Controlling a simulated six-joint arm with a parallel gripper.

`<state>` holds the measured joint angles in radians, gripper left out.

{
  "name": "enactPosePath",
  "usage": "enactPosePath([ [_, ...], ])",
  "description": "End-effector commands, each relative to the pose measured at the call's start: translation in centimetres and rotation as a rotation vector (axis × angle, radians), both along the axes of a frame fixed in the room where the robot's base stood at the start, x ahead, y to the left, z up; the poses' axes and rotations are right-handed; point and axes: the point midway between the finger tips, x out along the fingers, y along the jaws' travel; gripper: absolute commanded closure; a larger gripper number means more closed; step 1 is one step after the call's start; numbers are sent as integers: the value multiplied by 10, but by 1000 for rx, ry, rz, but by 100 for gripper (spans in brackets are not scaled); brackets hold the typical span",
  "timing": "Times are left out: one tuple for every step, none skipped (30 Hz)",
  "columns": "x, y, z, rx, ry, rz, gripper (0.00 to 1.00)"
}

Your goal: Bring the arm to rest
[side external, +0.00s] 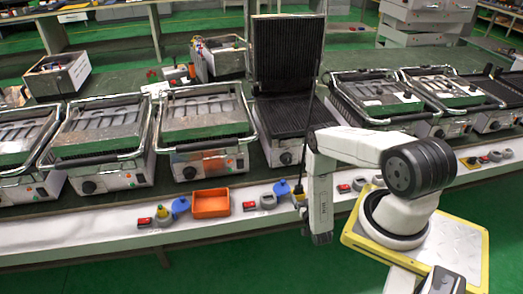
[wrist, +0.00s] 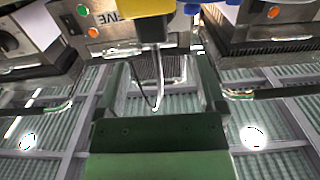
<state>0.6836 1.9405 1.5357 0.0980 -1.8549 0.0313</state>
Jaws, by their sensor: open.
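My gripper (wrist: 163,92) shows in the wrist view as two dark green fingers standing apart on a green body, with an open gap between them. No object is clearly held between the fingers. In the side external view my arm reaches left from its base and then folds down in front of the bench edge. The fingers cannot be made out there. The wrist view looks upside down, with grill fronts at the top and the lit ceiling at the bottom.
An open contact grill (side external: 287,70) stands behind my arm. Closed grills (side external: 205,115) line the bench on both sides. An orange tray (side external: 210,203) and red switches (side external: 249,206) lie along the white front ledge. Green floor is free in front.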

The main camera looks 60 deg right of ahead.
Motion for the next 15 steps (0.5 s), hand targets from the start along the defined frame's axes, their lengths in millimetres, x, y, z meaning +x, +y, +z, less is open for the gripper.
enactPosePath([
  [7,-3,5,10,10,4,11],
  [11,-4,7,17,18,5,11],
  [16,-6,10,28,30,7,11],
  [19,-7,13,37,39,8,11],
  [23,-8,16,47,48,10,11],
  [29,-10,20,59,62,13,11],
  [33,-10,23,70,73,15,11],
  [36,-11,26,79,82,17,11],
  [41,-12,30,93,97,19,11],
  [45,-13,33,103,108,21,11],
  [48,-13,36,114,120,22,11],
  [53,-13,41,129,134,25,11],
  [57,-13,45,139,145,26,11],
  [60,-13,49,150,158,28,11],
  [65,-12,54,166,173,31,11],
])
